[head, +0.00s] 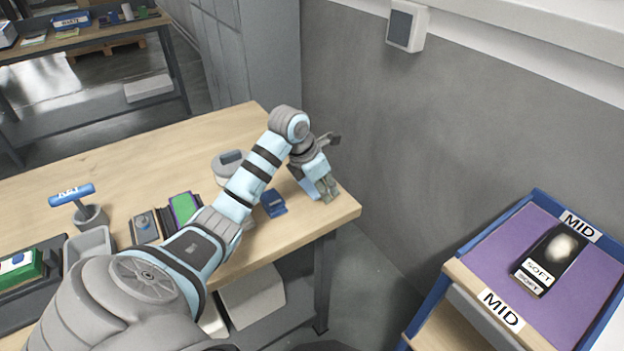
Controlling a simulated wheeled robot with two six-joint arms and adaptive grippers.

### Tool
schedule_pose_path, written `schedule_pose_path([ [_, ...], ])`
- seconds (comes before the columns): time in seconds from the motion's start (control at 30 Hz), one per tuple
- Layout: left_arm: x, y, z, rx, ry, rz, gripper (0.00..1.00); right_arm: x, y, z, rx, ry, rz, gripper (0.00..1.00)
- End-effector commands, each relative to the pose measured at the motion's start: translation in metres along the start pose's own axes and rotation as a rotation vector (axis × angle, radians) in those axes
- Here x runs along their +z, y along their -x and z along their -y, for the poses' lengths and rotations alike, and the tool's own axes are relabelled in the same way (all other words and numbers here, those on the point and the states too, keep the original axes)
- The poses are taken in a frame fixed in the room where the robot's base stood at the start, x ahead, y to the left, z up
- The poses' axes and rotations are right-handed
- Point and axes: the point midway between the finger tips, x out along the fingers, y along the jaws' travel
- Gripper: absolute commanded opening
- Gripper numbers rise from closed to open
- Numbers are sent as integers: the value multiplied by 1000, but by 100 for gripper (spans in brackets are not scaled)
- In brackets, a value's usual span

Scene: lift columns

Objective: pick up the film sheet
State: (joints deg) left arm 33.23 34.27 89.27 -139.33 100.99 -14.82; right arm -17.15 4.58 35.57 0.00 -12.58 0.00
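I cannot pick out the film sheet with certainty. A dark flat rectangular piece (552,258) with a pale blurred patch and white "SOFT" labels lies on the purple surface at the right; I cannot tell whether it is the film sheet. My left gripper (328,194) points down over the right end of the wooden table (285,234), by its far edge. Its fingertips are small and partly merged with the table behind, so I cannot see whether they are apart or hold anything. My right gripper is not in view.
The purple-topped stand (497,255) with blue rims and "MID" labels is apart from the table, across a floor gap. A blue holder (273,203), a purple-and-green block (184,208), a blue-handled tool (72,195) and a grey bin (90,245) stand on the table. A grey wall is behind.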

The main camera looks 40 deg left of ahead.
Motion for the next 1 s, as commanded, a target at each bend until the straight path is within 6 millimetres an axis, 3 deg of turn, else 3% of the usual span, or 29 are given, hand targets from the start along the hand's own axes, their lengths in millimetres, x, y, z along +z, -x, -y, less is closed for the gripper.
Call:
schedule_pose_path([
  [0.23,0,-6,-1,2,1,0,27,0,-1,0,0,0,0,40],
  [0.4,0,-5,0,1,1,0,0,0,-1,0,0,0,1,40],
  [0.83,1,-3,-1,2,1,1,0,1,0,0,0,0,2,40],
  [1.0,9,16,-1,3,0,4,0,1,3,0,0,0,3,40],
])
